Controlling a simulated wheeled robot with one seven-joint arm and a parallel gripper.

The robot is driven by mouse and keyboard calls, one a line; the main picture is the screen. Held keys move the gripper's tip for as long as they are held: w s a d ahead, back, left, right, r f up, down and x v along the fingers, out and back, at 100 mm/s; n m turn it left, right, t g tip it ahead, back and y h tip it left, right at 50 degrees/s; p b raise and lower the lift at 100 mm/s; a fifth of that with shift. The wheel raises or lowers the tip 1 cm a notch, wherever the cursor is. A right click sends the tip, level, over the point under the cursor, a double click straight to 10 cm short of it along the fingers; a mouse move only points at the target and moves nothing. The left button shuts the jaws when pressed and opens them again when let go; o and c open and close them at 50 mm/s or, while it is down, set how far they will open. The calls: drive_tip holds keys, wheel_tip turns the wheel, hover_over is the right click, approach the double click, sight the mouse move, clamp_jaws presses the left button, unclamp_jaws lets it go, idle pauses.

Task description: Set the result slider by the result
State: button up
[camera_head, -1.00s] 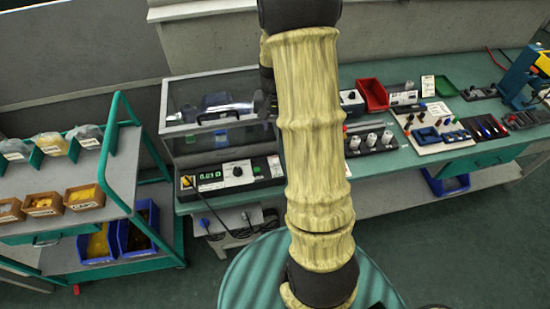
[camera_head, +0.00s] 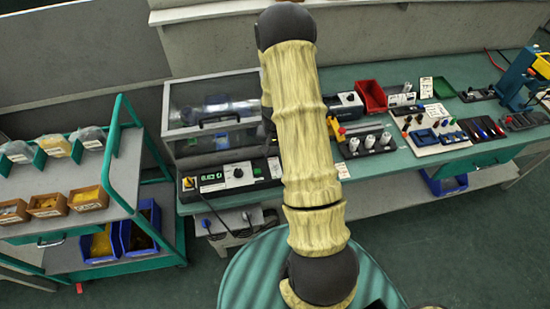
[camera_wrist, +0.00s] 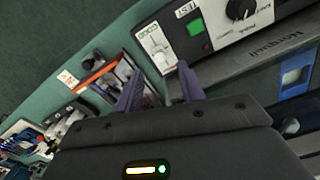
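The test unit (camera_head: 230,175) is a black box with a white panel, a green-lit display (camera_head: 211,177), a knob and a yellow switch. The display seems to read about 0.1 Ω; its digits are too small to be sure. In the wrist view, a small white plate with green marks, apparently the result slider (camera_wrist: 155,45), sits at the unit's end, beside a green TEST button (camera_wrist: 195,27). My gripper (camera_wrist: 158,75) is open and empty, its purple fingertips apart just short of the plate. In the head view my arm hides the gripper.
A clear-lidded case (camera_head: 212,112) stands behind the unit. To the right on the green bench are a red bin (camera_head: 371,96), a block of white-capped posts (camera_head: 368,141) and a white tool board (camera_head: 437,130). A trolley (camera_head: 60,220) stands at the left.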

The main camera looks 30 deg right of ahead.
sight(275, 163)
drive_tip(key=shift+f+p, duration=0.5)
drive_tip(key=shift+f, duration=2.05)
drive_tip(key=shift+c, duration=0.5)
clamp_jaws()
